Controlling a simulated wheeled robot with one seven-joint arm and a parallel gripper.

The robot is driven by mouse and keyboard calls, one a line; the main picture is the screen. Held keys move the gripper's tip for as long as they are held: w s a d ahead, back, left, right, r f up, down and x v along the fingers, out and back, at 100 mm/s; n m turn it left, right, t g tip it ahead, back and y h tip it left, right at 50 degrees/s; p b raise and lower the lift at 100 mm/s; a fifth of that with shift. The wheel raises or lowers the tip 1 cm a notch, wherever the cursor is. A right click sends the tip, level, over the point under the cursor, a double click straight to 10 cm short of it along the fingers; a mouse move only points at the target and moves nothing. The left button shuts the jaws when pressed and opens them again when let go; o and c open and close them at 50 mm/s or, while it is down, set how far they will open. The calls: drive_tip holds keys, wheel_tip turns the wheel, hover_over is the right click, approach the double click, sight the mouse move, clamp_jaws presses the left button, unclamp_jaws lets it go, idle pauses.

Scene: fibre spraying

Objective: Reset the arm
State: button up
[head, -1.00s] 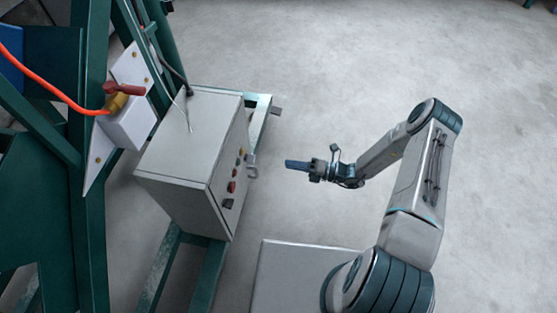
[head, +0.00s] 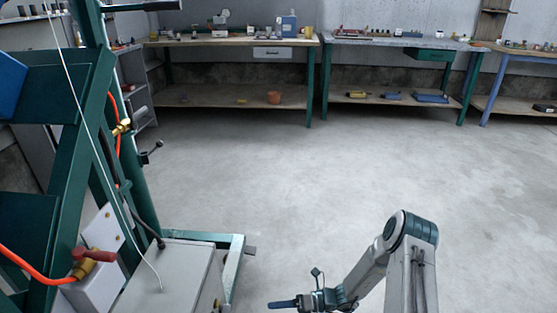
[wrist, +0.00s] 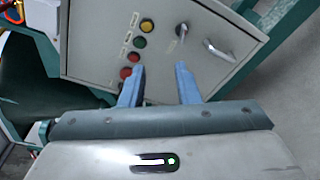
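My gripper (wrist: 158,88) is open and empty in the wrist view, its two blue fingers spread apart. In the head view my gripper (head: 284,303) shows near the bottom edge, at the end of my bent grey arm. It is to the right of the grey control box (head: 170,272), with a gap between them. The box's button face is hidden in the head view.
A green frame (head: 70,150) with an orange hose (head: 30,268) and a red-handled valve (head: 95,255) stands at the left. Workbenches (head: 235,40) with small items line the back wall. The concrete floor (head: 300,185) between is clear.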

drive_tip(key=s+d+r+n+t+h+p, duration=0.1)
drive_tip(key=s+d+r+n+h+p, duration=0.4)
drive_tip(key=r, duration=1.4)
drive_tip(key=s+d+r+n+t+h+p, duration=0.1)
drive_tip(key=s+d+r+n+h+p, duration=0.4)
drive_tip(key=r, duration=1.5)
drive_tip(key=s+d+r+n+t+h+p, duration=0.1)
drive_tip(key=s+d+r+n+h+p, duration=0.4)
drive_tip(key=r+n+p, duration=0.8)
drive_tip(key=s+r+n+h, duration=0.2)
drive_tip(key=s+r+n, duration=0.1)
drive_tip(key=r+n, duration=0.3)
drive_tip(key=shift+r+t, duration=0.3)
drive_tip(key=shift+r, duration=0.1)
